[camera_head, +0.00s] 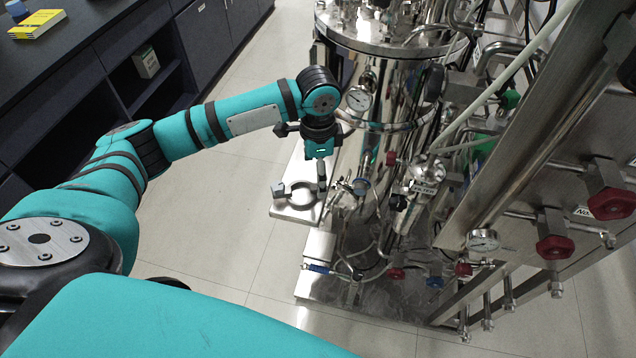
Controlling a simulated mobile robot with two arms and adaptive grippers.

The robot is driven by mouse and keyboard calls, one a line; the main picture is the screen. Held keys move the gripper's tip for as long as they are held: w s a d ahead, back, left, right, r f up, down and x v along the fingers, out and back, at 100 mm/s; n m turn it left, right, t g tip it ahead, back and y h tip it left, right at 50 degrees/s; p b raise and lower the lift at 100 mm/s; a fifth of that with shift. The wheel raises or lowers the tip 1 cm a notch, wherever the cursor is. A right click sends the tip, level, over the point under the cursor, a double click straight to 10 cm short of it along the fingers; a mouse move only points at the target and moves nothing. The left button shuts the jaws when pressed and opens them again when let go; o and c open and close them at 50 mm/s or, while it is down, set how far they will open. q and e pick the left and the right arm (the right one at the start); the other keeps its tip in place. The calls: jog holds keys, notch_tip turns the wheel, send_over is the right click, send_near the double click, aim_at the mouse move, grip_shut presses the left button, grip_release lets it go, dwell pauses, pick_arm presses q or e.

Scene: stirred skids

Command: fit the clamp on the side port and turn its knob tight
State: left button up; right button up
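An open-ring metal clamp (299,197) lies on a small steel shelf (291,212) beside the tall steel vessel (357,150). A grey block-like part at its left end may be its knob. My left gripper (321,172) points down just above the clamp's right side, near the vessel wall. Its fingertips are small and overlap the clamp, so I cannot tell whether they are open, shut or touching it. A short round fitting (361,186) on the vessel's lower side, right of the gripper, may be the side port. My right gripper is out of view.
Hoses, valves and red knobs (556,247) crowd the right side, with a steel panel (510,130). Dark cabinets (205,35) stand at the back left. The floor (225,225) left of the shelf is clear.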

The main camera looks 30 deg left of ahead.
pick_arm(q)
notch_tip(320, 180, down, 6)
jog(key=shift+r, duration=0.1)
dwell(0.4)
grip_shut()
dwell(0.4)
jog(key=shift+r+p, duration=0.1)
jog(key=shift+p, duration=0.3)
jog(key=shift+r+p, duration=0.55)
jog(key=shift+p, duration=0.35)
